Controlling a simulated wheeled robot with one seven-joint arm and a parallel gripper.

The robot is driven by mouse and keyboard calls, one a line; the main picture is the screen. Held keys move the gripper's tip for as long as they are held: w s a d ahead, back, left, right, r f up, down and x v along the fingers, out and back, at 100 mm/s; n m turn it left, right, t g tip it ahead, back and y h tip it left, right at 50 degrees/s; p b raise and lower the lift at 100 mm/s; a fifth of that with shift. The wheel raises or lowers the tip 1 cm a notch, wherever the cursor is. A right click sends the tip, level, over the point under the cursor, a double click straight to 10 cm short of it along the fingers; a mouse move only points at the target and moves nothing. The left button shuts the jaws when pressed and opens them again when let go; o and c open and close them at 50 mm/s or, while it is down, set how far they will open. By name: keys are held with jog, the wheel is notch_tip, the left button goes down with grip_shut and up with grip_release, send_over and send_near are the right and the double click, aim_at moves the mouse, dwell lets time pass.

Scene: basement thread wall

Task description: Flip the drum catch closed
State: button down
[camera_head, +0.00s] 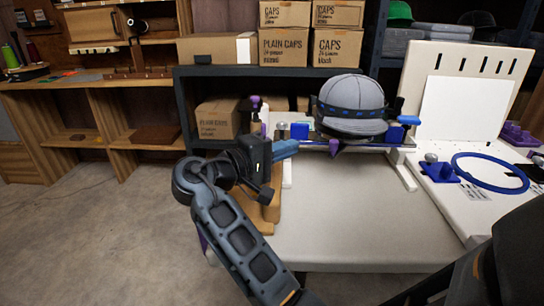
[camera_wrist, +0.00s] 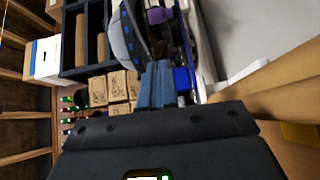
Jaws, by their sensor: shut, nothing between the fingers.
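A grey cap (camera_head: 350,103) with a dark blue band (camera_head: 352,112) sits on a holder at the back of the white table. It also shows at the top of the wrist view (camera_wrist: 123,38). Blue blocks (camera_head: 299,131) (camera_head: 394,134) flank it on a rail, and a purple piece (camera_head: 335,147) hangs below its brim. I cannot tell which part is the drum catch or how it stands. My gripper (camera_head: 294,147) is shut and empty, just left of the holder and below the left blue block. Its blue fingers (camera_wrist: 155,86) lie together in the wrist view, pointing toward the holder.
The white table (camera_head: 340,220) is clear in front of the holder. A blue hoop (camera_head: 490,172) lies on the white stand at right. A wooden stand (camera_head: 258,213) is beneath my wrist. Cardboard boxes (camera_head: 285,47) fill the dark shelf behind. Open floor (camera_head: 90,225) lies at left.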

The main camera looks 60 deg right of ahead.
jog(key=s+d, duration=0.4)
jog(key=s, duration=0.1)
jog(key=shift+s+b, duration=0.15)
jog(key=shift+b, duration=0.3)
jog(key=shift+s, duration=0.15)
jog(key=shift+s+n+t+p, duration=0.2)
jog(key=shift+n+t+p, duration=0.1)
jog(key=shift+t+p, duration=0.3)
